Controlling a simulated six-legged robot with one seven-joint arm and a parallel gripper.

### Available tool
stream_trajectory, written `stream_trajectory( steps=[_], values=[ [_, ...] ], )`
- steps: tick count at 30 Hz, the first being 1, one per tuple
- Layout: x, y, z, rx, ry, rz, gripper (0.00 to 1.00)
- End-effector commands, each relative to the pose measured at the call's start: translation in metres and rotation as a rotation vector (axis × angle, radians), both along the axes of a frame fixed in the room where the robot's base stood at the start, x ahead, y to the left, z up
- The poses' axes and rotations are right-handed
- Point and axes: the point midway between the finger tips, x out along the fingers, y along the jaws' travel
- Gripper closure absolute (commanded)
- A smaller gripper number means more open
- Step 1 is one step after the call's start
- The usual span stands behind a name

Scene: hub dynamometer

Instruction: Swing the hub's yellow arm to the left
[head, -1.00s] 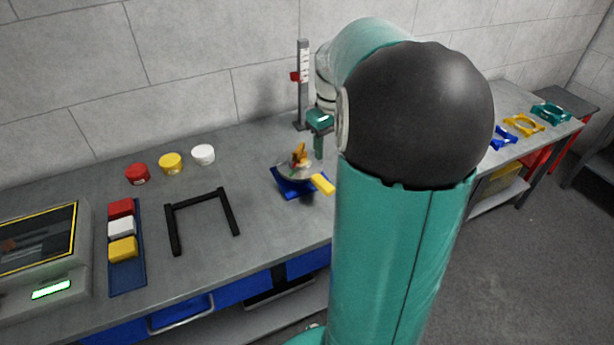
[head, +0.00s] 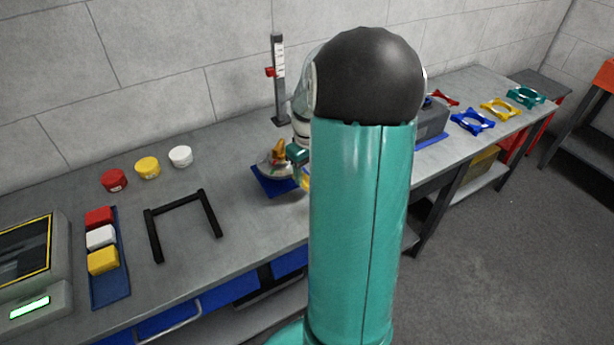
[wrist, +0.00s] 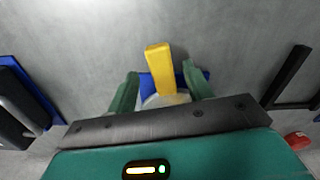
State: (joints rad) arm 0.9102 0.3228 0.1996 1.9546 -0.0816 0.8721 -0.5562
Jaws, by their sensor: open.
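The hub (head: 270,168) sits on a blue base (head: 268,186) on the bench, with an orange piece on top. Its yellow arm (wrist: 157,54) shows clearly in the wrist view, sticking out from the pale hub between and past the two green fingers. In the head view only a sliver of the yellow arm (head: 305,181) shows beside my arm. My gripper (wrist: 160,71) is open, one finger on each side of the yellow arm, with gaps to both. In the head view my gripper (head: 298,153) is right over the hub, its fingers mostly hidden.
A black frame (head: 152,232) lies left of the hub. Red, yellow and white round pots (head: 147,168) stand behind it. A blue tray (head: 108,292) with coloured blocks and a screen unit (head: 50,270) are further left. A post with a scale (head: 279,80) stands behind the hub.

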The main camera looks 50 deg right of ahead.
Motion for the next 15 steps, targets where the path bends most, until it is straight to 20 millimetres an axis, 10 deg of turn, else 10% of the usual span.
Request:
stream_trajectory(
  steps=[15],
  values=[
    [0.003,0.001,-0.025,-0.001,0.0,0.003,0.49]
  ],
)
